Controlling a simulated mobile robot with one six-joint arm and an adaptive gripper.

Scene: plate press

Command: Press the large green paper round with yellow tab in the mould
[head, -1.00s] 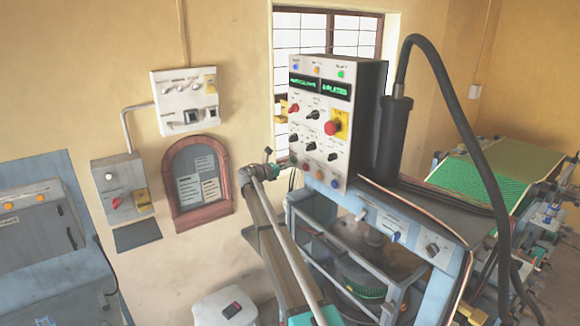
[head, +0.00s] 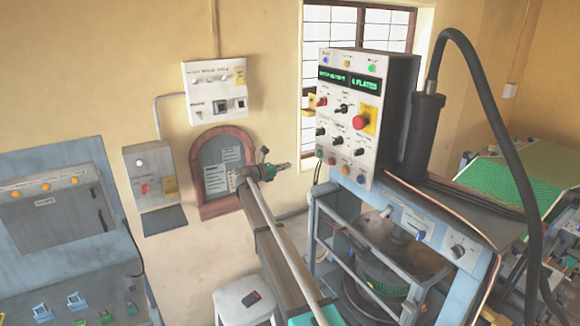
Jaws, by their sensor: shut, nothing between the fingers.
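My gripper (head: 283,166) is shut and empty, held in the air just left of the press's control panel (head: 350,118). It is small in the head view and points right towards the panel's lower edge, apart from it. The press (head: 455,272) stands right of my arm, with a railed bay under its panel. A dark round plate (head: 405,258) shows in the bay, with a green ribbed round thing (head: 385,284) below it. I cannot tell whether this is the paper round. No yellow tab is visible, and the mould is partly hidden by rails.
A white stool (head: 232,305) with a dark phone-like object (head: 251,299) stands below my arm. A grey-blue cabinet (head: 60,222) is at the left. Wall boxes and a red-framed notice board (head: 215,172) are behind. A thick black hose (head: 500,130) arches over the press.

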